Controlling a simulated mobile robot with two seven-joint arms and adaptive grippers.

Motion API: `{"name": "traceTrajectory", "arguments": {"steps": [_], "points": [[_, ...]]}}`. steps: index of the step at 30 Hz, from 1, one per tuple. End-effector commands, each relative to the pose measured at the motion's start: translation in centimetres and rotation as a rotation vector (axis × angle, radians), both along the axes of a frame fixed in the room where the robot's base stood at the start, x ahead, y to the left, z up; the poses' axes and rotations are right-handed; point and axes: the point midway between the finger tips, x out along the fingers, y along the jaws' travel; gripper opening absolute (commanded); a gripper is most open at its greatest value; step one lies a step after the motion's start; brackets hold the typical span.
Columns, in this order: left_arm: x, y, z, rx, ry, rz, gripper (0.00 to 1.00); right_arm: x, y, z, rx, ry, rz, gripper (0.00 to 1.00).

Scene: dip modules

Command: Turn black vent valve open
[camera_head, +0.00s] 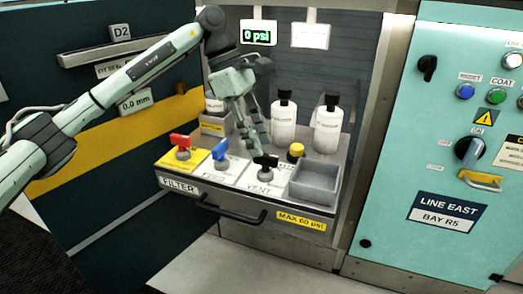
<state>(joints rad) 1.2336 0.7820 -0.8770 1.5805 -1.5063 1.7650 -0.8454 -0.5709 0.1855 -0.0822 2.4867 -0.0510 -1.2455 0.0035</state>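The black vent valve (265,161) is a small black handle on a white plate above the VENT label, on the shelf of the panel unit. My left gripper (252,140) points down just above and behind this valve, slightly to its left in the picture. Its two fingers look spread, with nothing seen between them. I see no clear contact with the handle. My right gripper is not in view.
A red valve (181,143) and a blue valve (220,149) stand left of the black one. A yellow knob (296,151) and a grey open tray (315,180) are to its right. White bottles (283,122) stand behind. A display (258,34) reads 0 psi.

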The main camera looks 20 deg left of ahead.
Motion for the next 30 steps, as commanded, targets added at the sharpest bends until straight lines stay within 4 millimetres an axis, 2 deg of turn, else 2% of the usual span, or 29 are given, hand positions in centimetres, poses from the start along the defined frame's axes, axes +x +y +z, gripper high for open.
{"name": "traceTrajectory", "arguments": {"steps": [3, 7, 17, 25, 30], "points": [[-0.1, -0.7, -1.7, -0.001, 0.001, -0.002, 0.34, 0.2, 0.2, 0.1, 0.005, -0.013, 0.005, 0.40], [-0.1, -1.2, -2.7, 0.000, 0.001, -0.001, 0.34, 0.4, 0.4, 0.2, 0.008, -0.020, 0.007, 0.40], [-0.1, -1.3, -3.1, 0.000, 0.000, -0.001, 0.34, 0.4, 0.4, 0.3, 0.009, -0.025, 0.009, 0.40], [-0.1, -1.3, -3.1, 0.000, -0.001, -0.001, 0.01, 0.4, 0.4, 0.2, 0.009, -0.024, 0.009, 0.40], [-0.1, -1.3, -3.1, 0.000, -0.001, -0.001, 0.00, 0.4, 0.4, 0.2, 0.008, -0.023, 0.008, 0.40]]}}
